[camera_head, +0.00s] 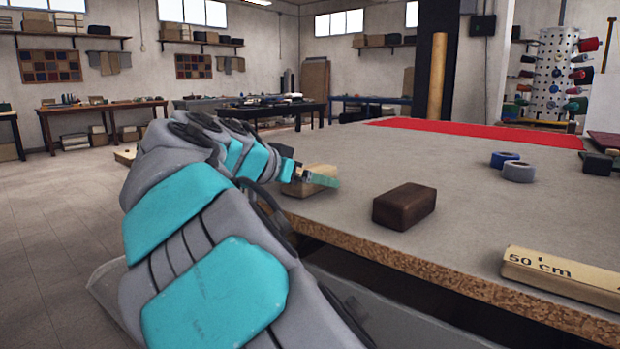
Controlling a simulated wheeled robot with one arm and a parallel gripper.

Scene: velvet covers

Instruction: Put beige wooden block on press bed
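A beige wooden block (296,189) rests on the near left part of a grey-topped table (440,170). My gripper (318,179) is at this block, with a teal-green finger across its upper right side. The rest of the gripper is hidden behind my arm and the block, so I cannot tell whether it is shut on the block or how wide it is. The block appears to be on or very close to the table top. I cannot make out with certainty which surface is the press bed.
A dark brown block (404,206) lies right of the beige one. A "50 cm" wooden bar (560,273) lies at the front edge. Blue (505,159) and grey tape rolls (518,172) sit farther back. Red cloth (480,131) covers the far edge. The table middle is clear.

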